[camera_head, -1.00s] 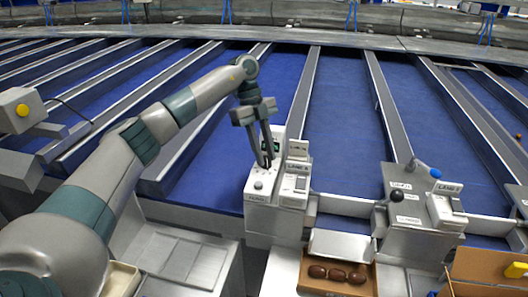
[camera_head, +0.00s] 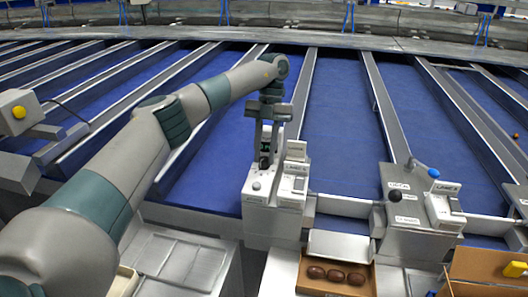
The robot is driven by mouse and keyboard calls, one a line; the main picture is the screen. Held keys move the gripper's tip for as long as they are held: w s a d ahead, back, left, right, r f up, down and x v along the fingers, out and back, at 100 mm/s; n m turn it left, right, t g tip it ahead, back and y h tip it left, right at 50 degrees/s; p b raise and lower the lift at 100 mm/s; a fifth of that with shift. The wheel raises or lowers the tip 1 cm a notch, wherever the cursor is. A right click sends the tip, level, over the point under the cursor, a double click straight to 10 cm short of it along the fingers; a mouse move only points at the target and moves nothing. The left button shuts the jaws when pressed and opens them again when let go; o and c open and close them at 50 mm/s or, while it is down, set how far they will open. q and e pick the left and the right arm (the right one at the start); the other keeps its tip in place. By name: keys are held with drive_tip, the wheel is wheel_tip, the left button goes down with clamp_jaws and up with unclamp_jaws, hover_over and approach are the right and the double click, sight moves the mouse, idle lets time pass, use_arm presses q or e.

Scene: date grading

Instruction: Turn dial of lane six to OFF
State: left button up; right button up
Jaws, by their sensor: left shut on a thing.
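A pale control box (camera_head: 272,205) stands at the front end of a lane divider in the middle of the head view. Its small raised label plate (camera_head: 297,167) seems to read LANE 6. My left gripper (camera_head: 265,161) points down at the rear left of the box top, its fingers shut on a small dark part that looks like the dial. The fingers hide most of the dial, so I cannot read its setting. My right gripper is not in view.
A carton (camera_head: 336,279) with several brown dates is in front. A yellow button box (camera_head: 19,112) is at far left. Blue lanes lie behind.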

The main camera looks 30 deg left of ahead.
use_arm(q)
drive_tip(key=m, duration=0.2)
drive_tip(key=m+y, duration=0.1)
drive_tip(key=shift+d+m+y, duration=0.15)
drive_tip(key=shift+m+y, duration=0.15)
drive_tip(key=shift+m, duration=0.1)
drive_tip(key=m, duration=0.2)
drive_tip(key=m+y+b, duration=0.1)
drive_tip(key=m, duration=0.1)
drive_tip(key=shift+d+m+t+y, duration=0.1)
drive_tip(key=shift+m+t+y, duration=0.2)
drive_tip(key=shift+m, duration=0.1)
drive_tip(key=o, duration=1.1)
drive_tip(key=shift+c, duration=0.2)
